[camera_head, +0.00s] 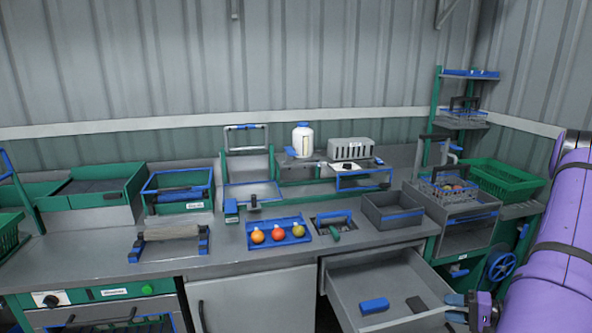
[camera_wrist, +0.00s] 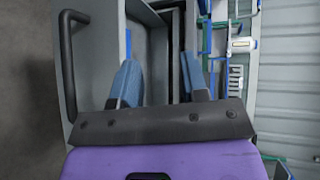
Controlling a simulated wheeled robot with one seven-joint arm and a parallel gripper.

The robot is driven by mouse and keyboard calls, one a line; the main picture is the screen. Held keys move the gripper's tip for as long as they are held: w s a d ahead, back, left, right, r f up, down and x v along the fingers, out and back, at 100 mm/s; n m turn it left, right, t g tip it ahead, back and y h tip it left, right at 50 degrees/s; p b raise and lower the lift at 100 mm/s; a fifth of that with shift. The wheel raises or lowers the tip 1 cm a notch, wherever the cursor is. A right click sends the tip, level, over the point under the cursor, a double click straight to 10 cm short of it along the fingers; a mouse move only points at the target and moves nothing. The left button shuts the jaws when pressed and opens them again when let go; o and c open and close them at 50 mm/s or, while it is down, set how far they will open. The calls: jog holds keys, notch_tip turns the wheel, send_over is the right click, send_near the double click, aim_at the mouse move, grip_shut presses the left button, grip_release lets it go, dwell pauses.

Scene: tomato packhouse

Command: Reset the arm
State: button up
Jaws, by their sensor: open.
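My gripper (camera_head: 453,309) is at the right edge of the head view, beside the front right corner of an open grey drawer (camera_head: 348,293). In the wrist view its two blue fingers (camera_wrist: 160,80) stand wide apart, with grey drawer panels behind them. Nothing shows held between them. I cannot tell whether a finger touches the drawer. The drawer holds a blue block (camera_head: 374,305) and a dark block (camera_head: 416,304). My purple arm fills the right side of the head view.
A wire basket (camera_head: 447,188) and green crate (camera_head: 505,180) stand at right. A black handle (camera_wrist: 68,65) shows in the wrist view.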

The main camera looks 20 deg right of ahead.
jog(key=w+a+r+n+g, duration=0.4)
jog(key=a+r, duration=0.4)
jog(key=r, duration=0.5)
jog(key=w+a+r+n+g, duration=0.2)
jog(key=a+r+n+g, duration=0.3)
jog(key=a+r, duration=0.6)
jog(key=s+a+r+n+t+h, duration=0.1)
jog(key=s+a+r+h, duration=0.3)
jog(key=r, duration=0.6)
jog(key=s+a+r+n+t+h, duration=0.1)
jog(key=s+a+r+t+h, duration=0.1)
jog(key=s+a+r+h, duration=0.3)
jog(key=s+a+r, duration=0.3)
jog(key=s+r, duration=0.2)
jog(key=shift+a+h, duration=0.3)
jog(key=shift+a, duration=0.05)
